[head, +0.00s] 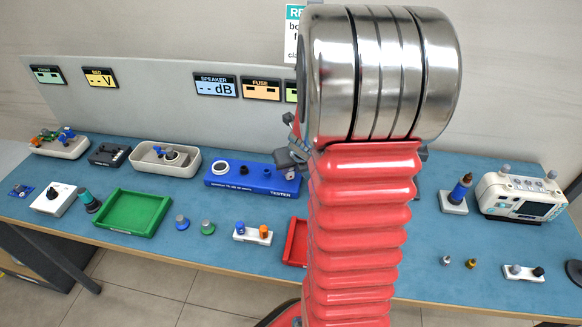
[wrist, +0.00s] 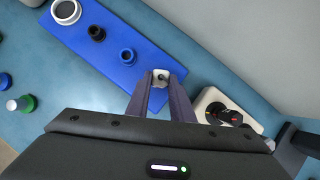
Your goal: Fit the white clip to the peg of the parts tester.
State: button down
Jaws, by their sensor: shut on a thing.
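The parts tester is a long blue block (head: 225,181) at the back middle of the bench, and it also fills the upper middle of the wrist view (wrist: 95,58). Along it stand a white ring (wrist: 66,11), a black fitting (wrist: 97,33) and a blue fitting (wrist: 128,57). My gripper (wrist: 160,88) is shut on the white clip (wrist: 161,76), over the right end of the tester, in line with these fittings. The clip has a dark centre; I cannot tell whether it is around a peg or above it. In the head view my gripper (head: 289,162) is partly hidden by my arm.
A white block with dark knobs (wrist: 222,108) lies close right of my gripper. A grey bin (head: 165,165), a green tray (head: 130,232) and a red tray (head: 294,243) stand around the tester.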

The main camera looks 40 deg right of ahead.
jog(key=shift+f, duration=0.1)
dwell(0.5)
jog(key=c, duration=1.5)
grip_release()
jog(key=shift+v, duration=6.9)
